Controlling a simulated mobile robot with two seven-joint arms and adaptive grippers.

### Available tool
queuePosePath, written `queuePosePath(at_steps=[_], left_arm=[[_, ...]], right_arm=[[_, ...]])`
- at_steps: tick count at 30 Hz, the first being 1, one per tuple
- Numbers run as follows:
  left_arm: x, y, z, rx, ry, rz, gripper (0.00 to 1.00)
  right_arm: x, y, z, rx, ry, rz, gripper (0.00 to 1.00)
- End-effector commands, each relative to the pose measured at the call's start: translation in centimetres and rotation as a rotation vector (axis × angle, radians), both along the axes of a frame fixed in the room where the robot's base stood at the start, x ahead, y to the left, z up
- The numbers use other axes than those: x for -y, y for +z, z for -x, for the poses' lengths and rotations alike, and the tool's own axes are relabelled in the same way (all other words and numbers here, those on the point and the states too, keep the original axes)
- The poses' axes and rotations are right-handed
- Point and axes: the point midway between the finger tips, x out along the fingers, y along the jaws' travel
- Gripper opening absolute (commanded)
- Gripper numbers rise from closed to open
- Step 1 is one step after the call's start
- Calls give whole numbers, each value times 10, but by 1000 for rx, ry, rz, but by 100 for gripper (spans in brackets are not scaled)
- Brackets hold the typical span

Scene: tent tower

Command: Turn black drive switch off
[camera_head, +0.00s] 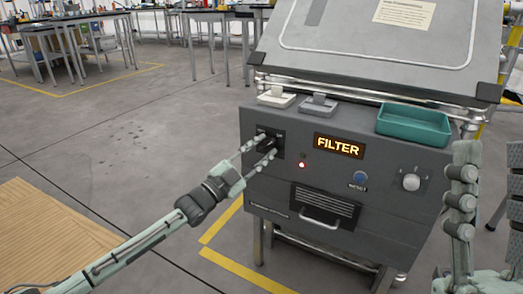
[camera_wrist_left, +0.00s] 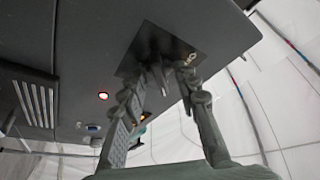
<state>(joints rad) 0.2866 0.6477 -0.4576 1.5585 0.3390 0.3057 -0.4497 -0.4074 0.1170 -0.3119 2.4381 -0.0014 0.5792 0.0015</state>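The black drive switch (camera_head: 268,143) sits on a dark plate at the upper left of the grey machine's front panel. In the left wrist view, the switch's dark lever (camera_wrist_left: 157,74) stands out from its plate. My left gripper (camera_head: 264,146) reaches the plate with its two fingers spread, one on each side of the switch. In the wrist view the fingers of this gripper (camera_wrist_left: 162,88) are apart, with the lever between their tips; I cannot tell whether they touch it. Part of my right arm and gripper (camera_head: 463,190) stands at the right, its fingers unclear.
The panel has a lit FILTER display (camera_head: 339,146), a red light (camera_head: 302,165), a blue button (camera_head: 360,177), a white knob (camera_head: 411,182) and a handle (camera_head: 326,217). A teal tray (camera_head: 413,126) and two small blocks lie on the ledge above. A wooden surface (camera_head: 50,245) is at lower left.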

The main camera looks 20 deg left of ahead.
Motion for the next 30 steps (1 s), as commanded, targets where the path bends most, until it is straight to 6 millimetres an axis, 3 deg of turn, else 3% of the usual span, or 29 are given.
queuePosePath(at_steps=[1, 9, 20, 30], left_arm=[[0, 0, 0, 0, 0, 0, 30], [0, 0, 0, 0, 0, 0, 0], [0, -1, 0, -13, 1, 60, 0], [2, -1, 1, -57, 1, 309, 0]], right_arm=[[0, 0, 0, 0, 0, 0, 40], [0, 0, 0, 0, 0, 0, 40], [-2, 0, -5, -27, 1, 9, 40], [-13, -13, -24, -189, 15, 59, 40]])
